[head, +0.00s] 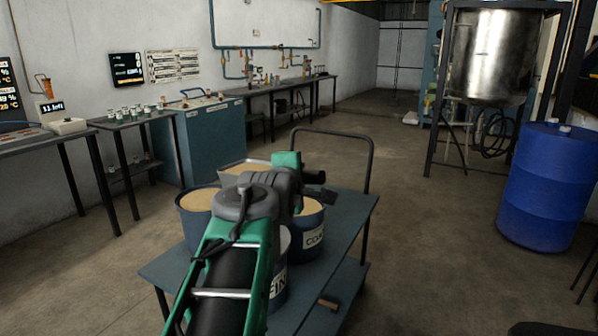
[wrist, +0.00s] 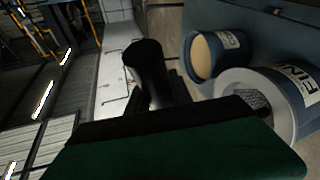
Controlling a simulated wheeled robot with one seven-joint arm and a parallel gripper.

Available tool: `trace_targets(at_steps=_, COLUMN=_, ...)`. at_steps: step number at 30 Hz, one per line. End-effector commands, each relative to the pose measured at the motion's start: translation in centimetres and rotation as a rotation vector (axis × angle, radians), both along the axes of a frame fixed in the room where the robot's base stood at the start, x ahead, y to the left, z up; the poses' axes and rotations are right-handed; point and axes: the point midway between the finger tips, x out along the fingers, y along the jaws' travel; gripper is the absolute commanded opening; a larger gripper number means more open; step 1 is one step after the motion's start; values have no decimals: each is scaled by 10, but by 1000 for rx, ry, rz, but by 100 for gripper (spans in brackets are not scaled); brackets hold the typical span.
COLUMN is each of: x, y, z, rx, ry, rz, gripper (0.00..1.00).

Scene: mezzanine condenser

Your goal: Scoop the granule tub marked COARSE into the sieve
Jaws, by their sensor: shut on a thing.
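The tub lettered "COA" (head: 308,236), the rest of its word hidden, stands on the cart's right side and holds tan granules. A tub of tan granules with a partly visible label shows in the wrist view (wrist: 190,60). A tub lettered "FIN" (head: 277,283) stands nearer; in the wrist view (wrist: 292,92) it has a pale rim and a grey mesh-like patch inside. My gripper (head: 318,192) is above the COARSE tub, partly hidden by my arm. It is shut on a dark handle-like thing (wrist: 147,72); its far end is unclear. I cannot make out the sieve for certain.
The blue-grey cart (head: 172,268) has a dark push rail (head: 333,133) behind. Another tub (head: 196,203) and a wider tan-filled container (head: 240,166) stand on it. A small brown block (head: 328,303) lies low right. A blue drum (head: 548,190) stands right; floor between is clear.

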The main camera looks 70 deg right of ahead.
Motion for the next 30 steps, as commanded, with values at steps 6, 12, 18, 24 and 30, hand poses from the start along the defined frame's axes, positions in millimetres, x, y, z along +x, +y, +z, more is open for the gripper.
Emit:
trace_targets(at_steps=6, x=3, y=-1, z=11, rx=11, ry=37, rz=0, gripper=0)
trace_targets(at_steps=12, x=6, y=-2, z=16, rx=22, ry=74, rz=0, gripper=0)
trace_targets(at_steps=18, x=8, y=-2, z=22, rx=33, ry=110, rz=1, gripper=0)
trace_targets(at_steps=24, x=10, y=-3, z=27, rx=45, ry=145, rz=0, gripper=0)
trace_targets(at_steps=30, x=12, y=-4, z=32, rx=56, ry=182, rz=-1, gripper=0)
